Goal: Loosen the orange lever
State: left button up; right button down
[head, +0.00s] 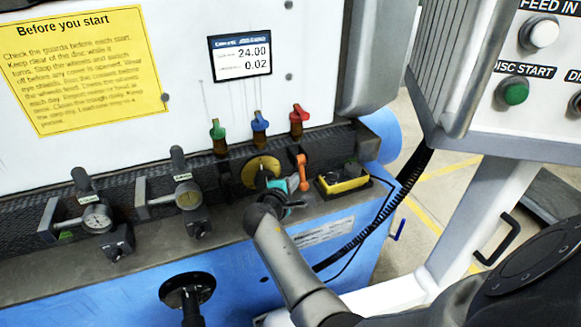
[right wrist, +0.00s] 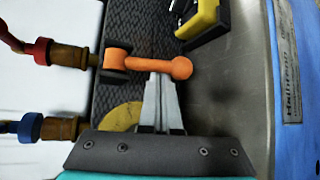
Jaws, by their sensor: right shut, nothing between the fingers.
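The orange lever (head: 303,172) sits on the dark textured strip of the machine, below the red-handled valve. In the right wrist view the orange lever (right wrist: 150,64) runs across the picture from its square pivot block at the left to a round knob at the right. My right gripper (head: 291,184) is just left of the lever in the head view. In the right wrist view the gripper's (right wrist: 161,80) fingers are together and empty, with their tips right at the lever's arm. I cannot tell whether they touch it. My left gripper is not in view.
Green (head: 217,130), blue (head: 260,121) and red (head: 299,117) valve handles stand above the strip. A yellow-rimmed box (head: 343,180) is right of the lever. A yellow disc (head: 261,165) lies behind my gripper. Dial clamps (head: 96,218) are at the left.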

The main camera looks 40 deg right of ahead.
jog(key=s+r+n+g+y+p, duration=0.1)
jog(key=g+p, duration=0.1)
jog(key=p, duration=0.3)
jog(key=s+r+n+g+y+p, duration=0.1)
jog(key=p, duration=0.4)
jog(key=shift+a+n+g, duration=0.1)
jog(key=shift+n+g, duration=0.2)
jog(key=shift+g, duration=0.1)
jog(key=shift+s+r+n+g+y+p, duration=0.15)
jog(key=shift+r+n+g+y+p, duration=0.15)
jog(key=shift+g+p, duration=0.5)
jog(key=shift+s, duration=0.1)
jog(key=shift+s+a+r+n+g+y, duration=0.1)
jog(key=shift+s+r+n+g+y, duration=0.15)
jog(key=shift+g, duration=0.35)
jog(key=shift+r+n+g+y, duration=0.15)
jog(key=shift+n+g+y, duration=0.15)
jog(key=shift+g, duration=0.3)
jog(key=shift+r, duration=0.1)
jog(key=shift+r+p, duration=0.15)
jog(key=shift+p, duration=0.15)
